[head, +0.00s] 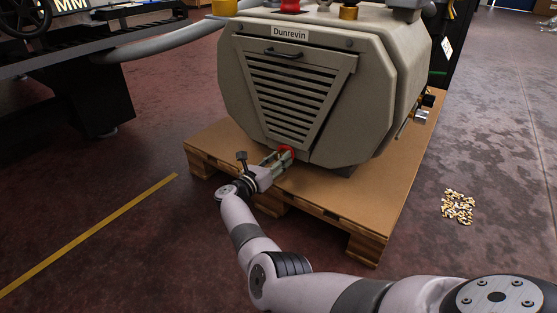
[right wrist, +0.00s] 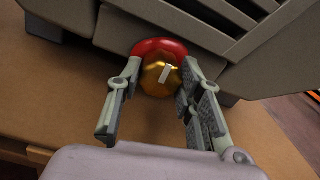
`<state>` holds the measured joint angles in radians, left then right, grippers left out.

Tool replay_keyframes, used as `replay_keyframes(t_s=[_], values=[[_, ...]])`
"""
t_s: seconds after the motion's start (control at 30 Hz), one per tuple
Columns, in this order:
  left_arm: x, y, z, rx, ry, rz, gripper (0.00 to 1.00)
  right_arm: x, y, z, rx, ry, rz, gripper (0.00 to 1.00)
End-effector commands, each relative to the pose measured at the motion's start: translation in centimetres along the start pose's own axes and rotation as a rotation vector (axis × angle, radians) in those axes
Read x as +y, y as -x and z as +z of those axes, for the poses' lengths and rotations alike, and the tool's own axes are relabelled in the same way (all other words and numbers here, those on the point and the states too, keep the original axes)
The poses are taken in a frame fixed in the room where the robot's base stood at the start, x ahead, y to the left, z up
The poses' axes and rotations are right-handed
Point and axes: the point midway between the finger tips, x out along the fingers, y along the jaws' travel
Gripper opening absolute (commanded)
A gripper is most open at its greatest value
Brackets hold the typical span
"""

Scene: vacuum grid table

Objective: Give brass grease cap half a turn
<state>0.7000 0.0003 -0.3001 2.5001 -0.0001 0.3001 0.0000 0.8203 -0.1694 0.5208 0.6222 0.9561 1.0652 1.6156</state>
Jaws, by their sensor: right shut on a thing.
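The brass grease cap (right wrist: 158,82) is a faceted golden knob with a short pale mark on its face, tilted a little off upright. It sits in front of a red round collar (right wrist: 160,48) low on the machine. The red collar also shows in the head view (head: 286,152); there my gripper hides most of the cap. My right gripper (right wrist: 161,72) has a finger on each side of the cap and is shut on it. In the head view my right gripper (head: 277,160) reaches the machine's lower front edge. My left gripper is not in view.
The beige machine (head: 385,70) labelled Dunrevin stands on a wooden pallet (head: 350,205). Brass and red fittings show on its top. A dark bench (head: 65,95) stands at left. Small loose pieces (head: 458,207) lie on the floor at right. A yellow line (head: 90,235) crosses clear floor.

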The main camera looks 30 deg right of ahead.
Motion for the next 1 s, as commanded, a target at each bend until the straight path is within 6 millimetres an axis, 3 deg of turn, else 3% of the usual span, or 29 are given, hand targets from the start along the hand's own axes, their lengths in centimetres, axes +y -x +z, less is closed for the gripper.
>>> replay_keyframes(t_s=[0.6, 0.63, 0.9, 1.0], values=[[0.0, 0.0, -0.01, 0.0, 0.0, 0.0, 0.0, 0.01, 0.12, -0.26, 0.005, -0.04, 0.001, 0.06], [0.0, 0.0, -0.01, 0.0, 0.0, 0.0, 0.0, 0.0, 0.12, -0.26, 0.005, -0.04, 0.001, 0.35], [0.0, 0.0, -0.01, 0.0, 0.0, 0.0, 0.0, 0.0, 0.05, -0.12, 0.003, -0.04, 0.0, 0.53], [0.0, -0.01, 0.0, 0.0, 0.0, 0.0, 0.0, 0.0, 0.03, -0.08, 0.002, -0.041, 0.0, 0.54]])
